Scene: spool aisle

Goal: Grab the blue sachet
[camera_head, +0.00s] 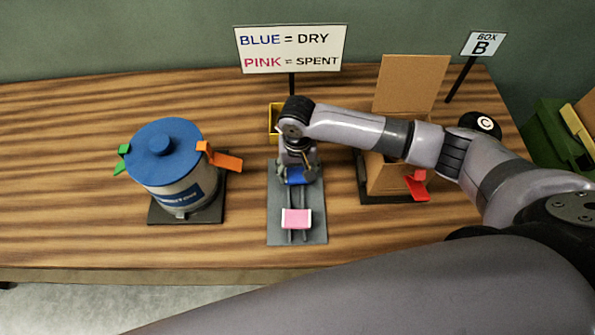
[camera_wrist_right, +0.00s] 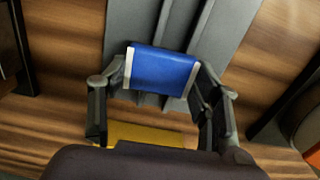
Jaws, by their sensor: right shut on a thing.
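The blue sachet (camera_head: 296,177) with pale ends is at the far part of a grey rack (camera_head: 279,228). My right gripper (camera_head: 300,173) reaches down over it from behind and is shut on it. In the right wrist view the blue sachet (camera_wrist_right: 162,70) sits between the two fingers (camera_wrist_right: 160,78), one at each pale end. I cannot tell whether it still touches the rack. A pink sachet (camera_head: 297,219) with white ends lies on the rack's near part, apart from the gripper. My left gripper is not in view.
A blue-lidded pot (camera_head: 165,158) with green and orange clips stands left on a dark mat. An open cardboard box (camera_head: 386,181) with a red clip stands right, beneath my forearm. A yellow container (camera_head: 274,118) is behind the rack. A sign (camera_head: 290,49) reads BLUE = DRY, PINK = SPENT.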

